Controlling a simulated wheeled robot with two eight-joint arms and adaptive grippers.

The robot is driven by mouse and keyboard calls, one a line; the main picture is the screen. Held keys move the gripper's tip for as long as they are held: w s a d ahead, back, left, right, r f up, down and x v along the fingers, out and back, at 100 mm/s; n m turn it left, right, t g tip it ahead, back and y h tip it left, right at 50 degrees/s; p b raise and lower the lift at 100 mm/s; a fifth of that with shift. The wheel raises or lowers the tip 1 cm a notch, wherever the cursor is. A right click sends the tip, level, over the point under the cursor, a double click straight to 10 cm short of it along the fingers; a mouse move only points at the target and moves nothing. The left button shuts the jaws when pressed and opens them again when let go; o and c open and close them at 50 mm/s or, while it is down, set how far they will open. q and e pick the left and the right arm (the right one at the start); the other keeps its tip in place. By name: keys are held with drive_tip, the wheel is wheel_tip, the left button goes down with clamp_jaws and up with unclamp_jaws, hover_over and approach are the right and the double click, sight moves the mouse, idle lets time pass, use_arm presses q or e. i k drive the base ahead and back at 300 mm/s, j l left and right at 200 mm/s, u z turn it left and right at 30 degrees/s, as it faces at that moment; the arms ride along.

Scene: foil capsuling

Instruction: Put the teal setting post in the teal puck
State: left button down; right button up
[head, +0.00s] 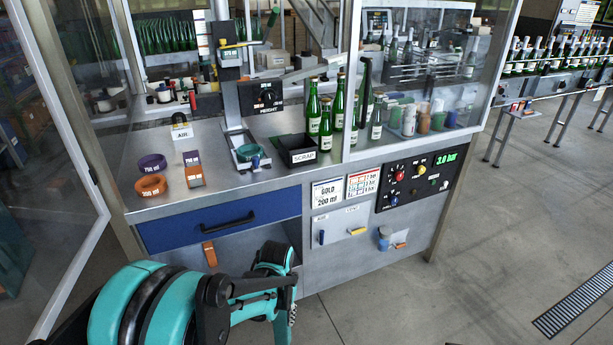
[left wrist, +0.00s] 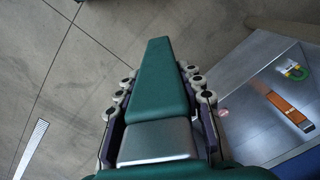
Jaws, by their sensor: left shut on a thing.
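The teal puck (head: 250,153) sits on the base of the capsuling stand, below its upright column. In the left wrist view my left gripper (left wrist: 163,80) is shut on a long, tapered teal piece, the teal setting post (left wrist: 158,85), with fingers along both sides. In the head view my left arm reaches in from the bottom left, its end low in front of the cabinet and well below the puck. The held post cannot be made out there. My right gripper is not in view.
The blue drawer (head: 222,222) is under the worktop edge.

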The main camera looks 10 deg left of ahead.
sight(250, 153)
drive_tip(key=i+j+z, duration=0.25)
drive_tip(key=j+z, duration=0.2)
drive_tip(key=j, duration=0.15)
drive_tip(key=i+j+z, duration=0.25)
drive_tip(key=j+z, duration=0.2)
drive_tip(key=j, duration=0.2)
drive_tip(key=k, duration=0.05)
